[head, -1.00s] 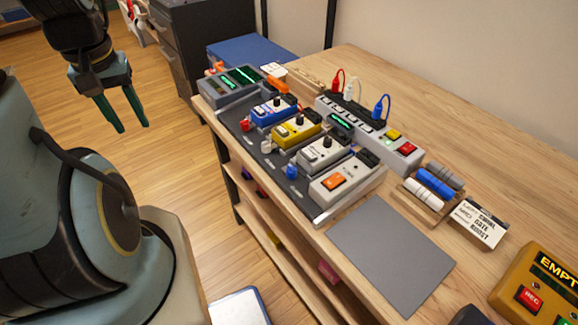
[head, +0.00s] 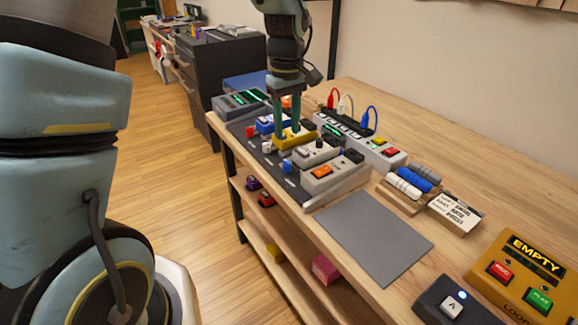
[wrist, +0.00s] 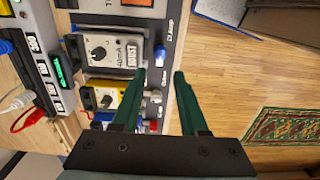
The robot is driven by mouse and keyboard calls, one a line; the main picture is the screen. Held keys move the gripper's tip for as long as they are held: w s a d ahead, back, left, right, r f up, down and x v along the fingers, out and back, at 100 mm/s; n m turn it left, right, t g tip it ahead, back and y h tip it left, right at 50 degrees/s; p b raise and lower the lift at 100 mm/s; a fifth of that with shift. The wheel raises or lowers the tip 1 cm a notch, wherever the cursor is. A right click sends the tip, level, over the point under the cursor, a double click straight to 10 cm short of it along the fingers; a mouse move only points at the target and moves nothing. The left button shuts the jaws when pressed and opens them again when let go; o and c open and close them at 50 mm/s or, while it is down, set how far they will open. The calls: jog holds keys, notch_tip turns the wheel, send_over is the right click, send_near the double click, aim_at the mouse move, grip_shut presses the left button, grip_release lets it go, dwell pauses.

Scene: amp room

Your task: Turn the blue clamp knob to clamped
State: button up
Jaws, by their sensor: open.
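The blue clamp knob (head: 286,167) stands at the left edge of the dark pedalboard (head: 287,186), beside the white-grey pedals. In the wrist view the blue knob (wrist: 160,52) lies just beyond my fingertips, roughly in line with the gap between them. My gripper (head: 286,134) is open and empty, pointing down over the board near the yellow pedal (head: 293,138). In the wrist view its two green fingers (wrist: 158,78) are apart, touching no knob that I can make out. A white knob (wrist: 155,97) and a red knob (wrist: 153,127) sit nearer the gripper. The blue knob's setting is too small to tell.
A grey mat (head: 375,238) lies at the front right, beside a rack of rolls (head: 410,182) and a yellow EMPTY box (head: 525,275). Floor is free left of the bench.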

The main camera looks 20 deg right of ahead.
aim_at(287, 161)
notch_tip(287, 161, down, 10)
jog(key=shift+r+p, duration=0.1)
jog(key=shift+p, duration=0.8)
jog(key=shift+c, duration=0.2)
grip_shut()
